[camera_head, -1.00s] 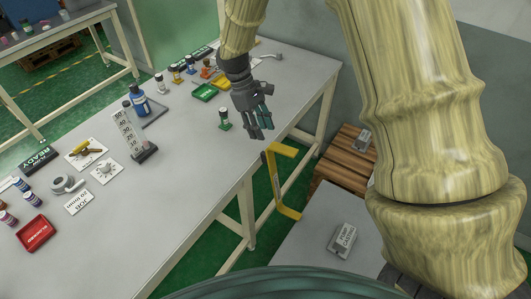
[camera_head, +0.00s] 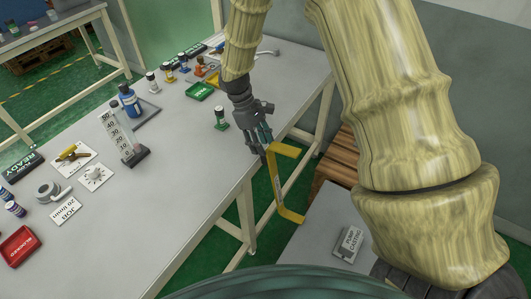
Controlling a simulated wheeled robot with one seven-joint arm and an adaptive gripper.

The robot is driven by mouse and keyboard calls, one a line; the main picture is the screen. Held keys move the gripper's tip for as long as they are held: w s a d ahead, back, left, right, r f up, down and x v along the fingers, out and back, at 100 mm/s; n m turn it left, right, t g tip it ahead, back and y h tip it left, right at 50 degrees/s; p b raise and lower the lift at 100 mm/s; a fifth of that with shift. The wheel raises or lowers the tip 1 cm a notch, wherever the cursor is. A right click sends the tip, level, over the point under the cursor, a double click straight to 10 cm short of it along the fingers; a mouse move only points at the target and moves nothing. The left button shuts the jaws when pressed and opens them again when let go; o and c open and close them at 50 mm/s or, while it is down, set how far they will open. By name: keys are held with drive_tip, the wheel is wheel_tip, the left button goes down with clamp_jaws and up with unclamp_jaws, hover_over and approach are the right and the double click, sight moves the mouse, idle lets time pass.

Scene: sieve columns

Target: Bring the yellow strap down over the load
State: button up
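The yellow strap (camera_head: 279,188) is a bracket-shaped piece standing upright beside the front edge of the workbench, with its two ends turned to the right. My gripper (camera_head: 261,151) is at the strap's upper left corner, fingers pointing down. Its fingertips overlap the strap's top in the picture; I cannot tell whether they touch or grip it. A grey block labelled PUMP CASTING (camera_head: 348,243), which may be the load, sits on a grey surface (camera_head: 312,238) to the right of and below the strap, apart from it.
A wooden slatted stack (camera_head: 335,165) stands behind the strap. The bench's front middle is clear.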

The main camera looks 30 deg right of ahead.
drive_tip(key=x, duration=0.4)
drive_tip(key=shift+a+f+p, duration=0.15)
drive_tip(key=shift+f+p, duration=0.15)
drive_tip(key=shift+f, duration=0.25)
drive_tip(key=shift+s, duration=0.1)
clamp_jaws()
drive_tip(key=shift+r, duration=0.1)
